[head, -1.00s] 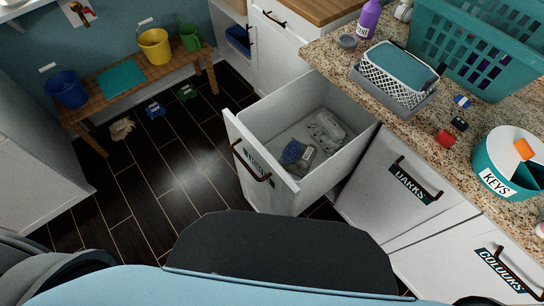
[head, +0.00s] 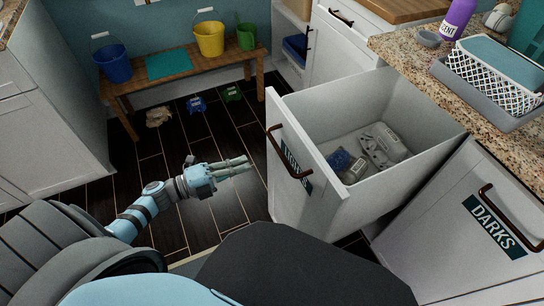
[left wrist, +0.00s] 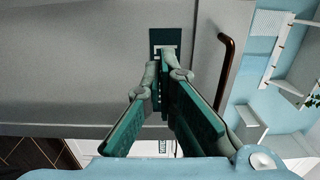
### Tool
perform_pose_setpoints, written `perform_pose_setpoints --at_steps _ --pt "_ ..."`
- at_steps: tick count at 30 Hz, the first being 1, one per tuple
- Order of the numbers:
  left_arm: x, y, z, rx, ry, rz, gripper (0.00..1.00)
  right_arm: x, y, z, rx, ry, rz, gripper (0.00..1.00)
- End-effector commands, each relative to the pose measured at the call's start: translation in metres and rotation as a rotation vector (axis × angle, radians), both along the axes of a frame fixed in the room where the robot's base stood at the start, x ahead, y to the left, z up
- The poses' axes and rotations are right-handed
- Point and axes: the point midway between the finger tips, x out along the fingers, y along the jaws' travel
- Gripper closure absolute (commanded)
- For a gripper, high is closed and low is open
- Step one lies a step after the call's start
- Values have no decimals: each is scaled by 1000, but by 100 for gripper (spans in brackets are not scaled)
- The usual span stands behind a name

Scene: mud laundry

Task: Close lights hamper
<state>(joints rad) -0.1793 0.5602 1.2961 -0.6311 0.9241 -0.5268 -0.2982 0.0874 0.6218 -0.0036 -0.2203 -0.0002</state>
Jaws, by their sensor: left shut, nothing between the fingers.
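The lights hamper (head: 320,205) is a white pull-out drawer that stands open in the head view. Its front panel carries a dark "LIGHTS" label (head: 297,166) and a dark bar handle (head: 284,150). Grey and blue clothing (head: 378,148) lies inside. My left gripper (head: 247,165) is shut and empty, to the left of the hamper front and apart from it. In the left wrist view, the shut fingers (left wrist: 165,68) point at a grey-white panel with a dark label (left wrist: 171,40) and a dark handle (left wrist: 226,72) to their right. My right gripper is out of view.
The closed darks hamper (head: 455,225) is at the right, below the granite counter (head: 420,60) with a white basket (head: 490,80). A wooden bench (head: 180,78) with buckets stands at the back left.

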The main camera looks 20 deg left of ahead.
Motion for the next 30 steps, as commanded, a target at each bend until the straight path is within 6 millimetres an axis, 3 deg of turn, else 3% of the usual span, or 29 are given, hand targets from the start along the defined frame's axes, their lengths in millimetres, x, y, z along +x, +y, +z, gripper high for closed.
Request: perform_pose_setpoints --at_steps 12,18,30 --pt "64 -52 0 -5 0 4 100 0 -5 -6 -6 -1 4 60" --pt "73 -60 0 -3 3 4 100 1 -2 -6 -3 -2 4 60" --pt "74 -60 0 -4 3 8 100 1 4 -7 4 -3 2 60"
